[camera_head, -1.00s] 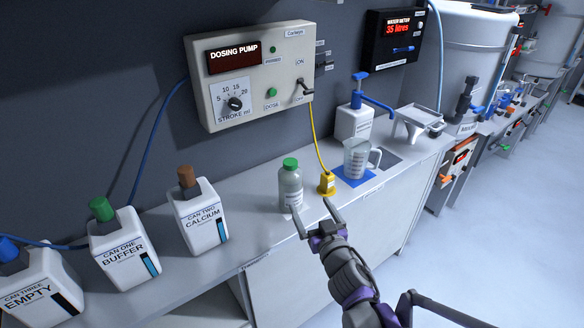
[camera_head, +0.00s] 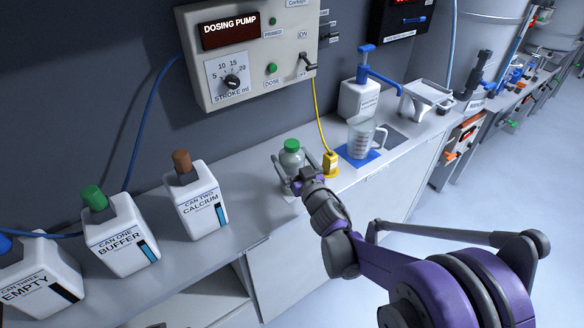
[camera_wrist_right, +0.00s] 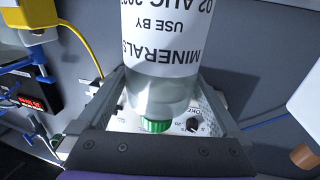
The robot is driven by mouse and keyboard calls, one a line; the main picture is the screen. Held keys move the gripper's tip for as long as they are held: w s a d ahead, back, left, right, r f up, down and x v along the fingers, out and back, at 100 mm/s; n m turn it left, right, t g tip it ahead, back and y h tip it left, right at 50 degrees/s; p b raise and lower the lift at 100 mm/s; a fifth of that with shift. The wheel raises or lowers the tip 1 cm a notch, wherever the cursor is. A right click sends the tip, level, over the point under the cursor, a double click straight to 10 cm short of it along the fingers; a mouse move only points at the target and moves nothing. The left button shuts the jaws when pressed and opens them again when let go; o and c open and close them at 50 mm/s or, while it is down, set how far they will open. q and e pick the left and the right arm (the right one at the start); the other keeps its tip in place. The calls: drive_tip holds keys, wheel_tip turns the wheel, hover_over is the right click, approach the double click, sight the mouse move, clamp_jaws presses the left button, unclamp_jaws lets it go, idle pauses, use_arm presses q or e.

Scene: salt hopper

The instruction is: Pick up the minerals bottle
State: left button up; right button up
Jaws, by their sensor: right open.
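The minerals bottle (camera_head: 291,158) is clear with a green cap and a white label, and stands upright on the bench. In the right wrist view the bottle (camera_wrist_right: 165,60) appears upside down, its "MINERALS" label readable, between the two fingers. My right gripper (camera_head: 302,168) is open, with one finger on each side of the bottle; in the right wrist view the gripper (camera_wrist_right: 160,105) shows a finger at left and right. I cannot tell whether either finger touches the bottle. My left gripper is out of view.
A yellow plug (camera_head: 330,164) with a cable stands just right of the bottle. A measuring jug (camera_head: 361,138) sits on a blue mat further right. The calcium can (camera_head: 196,203) and buffer can (camera_head: 121,236) stand to the left. The dosing pump box (camera_head: 250,55) is on the wall behind.

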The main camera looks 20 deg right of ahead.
drive_tip(key=w, duration=0.3)
drive_tip(key=shift+w+a+f, duration=0.1)
drive_tip(key=shift+a, duration=0.1)
drive_tip(key=shift+c, duration=0.4)
clamp_jaws()
